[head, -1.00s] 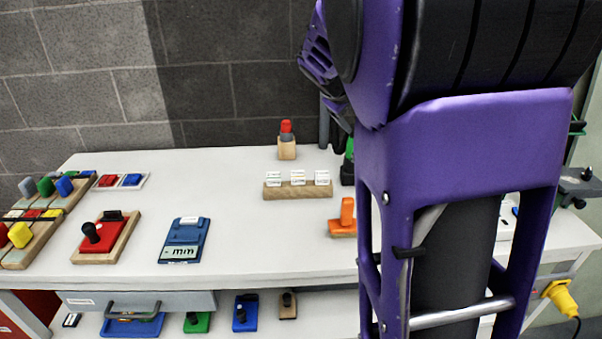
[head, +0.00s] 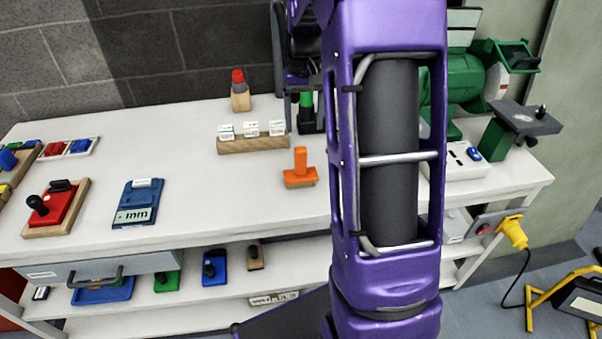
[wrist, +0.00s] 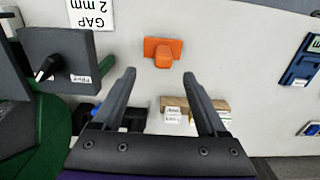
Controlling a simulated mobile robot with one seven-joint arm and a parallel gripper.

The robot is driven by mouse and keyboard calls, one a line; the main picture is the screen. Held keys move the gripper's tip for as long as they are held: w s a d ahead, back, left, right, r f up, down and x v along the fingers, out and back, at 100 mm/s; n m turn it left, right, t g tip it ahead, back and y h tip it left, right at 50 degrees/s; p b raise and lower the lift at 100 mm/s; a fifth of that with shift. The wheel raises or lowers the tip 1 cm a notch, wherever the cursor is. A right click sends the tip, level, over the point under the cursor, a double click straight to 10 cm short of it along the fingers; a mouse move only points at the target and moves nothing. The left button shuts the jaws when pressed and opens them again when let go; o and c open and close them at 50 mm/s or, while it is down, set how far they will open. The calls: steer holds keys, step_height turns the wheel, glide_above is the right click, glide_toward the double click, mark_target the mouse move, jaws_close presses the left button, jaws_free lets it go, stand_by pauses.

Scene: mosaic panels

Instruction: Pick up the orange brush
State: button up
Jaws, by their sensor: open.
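The orange brush (head: 300,170) stands on the white bench top, its handle upright, right of the middle in the head view. In the wrist view the orange brush (wrist: 164,52) lies ahead of the fingertips, roughly centred between them and clear of both. My gripper (wrist: 160,80) is open and empty, its two dark fingers spread apart. In the head view my gripper (head: 294,90) is partly hidden behind my arm, at the back of the bench beyond the brush.
A wooden block with white labels (head: 253,144) stands left of the brush. A wooden block with a red top (head: 240,92) is behind it. A green bench grinder (head: 465,85) stands on the right. The white bench top (head: 215,200) is bare in front.

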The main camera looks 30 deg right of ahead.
mark_target(301, 158)
step_height(301, 158, down, 7)
steer(key=shift+r+b, duration=0.1)
steer(key=shift+b, duration=0.3)
steer(key=shift+w+a+f+b, duration=0.1)
steer(key=shift+w+f+b, duration=0.05)
steer(key=shift+f, duration=0.75)
steer(key=shift+w+a+f+b, duration=0.1)
steer(key=shift+w+f+b, duration=0.1)
steer(key=shift+f, duration=0.75)
steer(key=shift+w+a+f+b, duration=0.1)
steer(key=shift+f+b, duration=0.05)
steer(key=shift+f, duration=0.75)
steer(key=shift+c, duration=0.3)
steer(key=shift+r, duration=0.1)
jaws_close()
